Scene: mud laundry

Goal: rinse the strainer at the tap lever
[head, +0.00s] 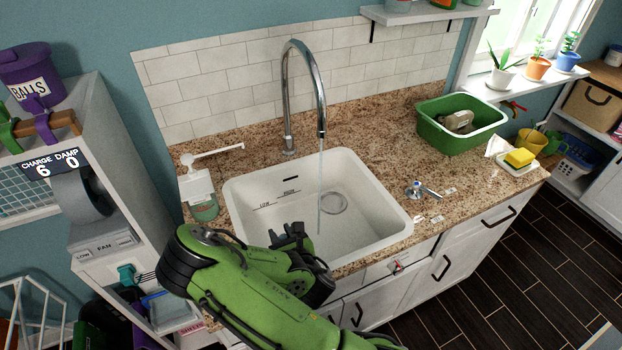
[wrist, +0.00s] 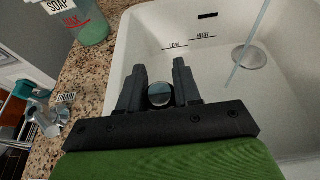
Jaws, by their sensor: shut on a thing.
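My gripper (head: 290,236) is over the front left part of the white sink (head: 262,190). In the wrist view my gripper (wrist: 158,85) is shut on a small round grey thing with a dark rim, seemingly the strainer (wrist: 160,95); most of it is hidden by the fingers. A thin stream of water (head: 320,185) runs from the tall chrome tap (head: 288,100) into the sink, to the right of my gripper and apart from it. The blue-handled tap lever (head: 425,190) is on the counter right of the sink.
A soap dispenser (head: 203,195) stands left of the sink. The round drain (head: 333,203) lies in the sink floor. A green tub (head: 460,135) and a yellow sponge (head: 519,157) are at the right of the granite counter. A chrome lever (wrist: 45,118) labelled DRAIN is at the wrist view's left.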

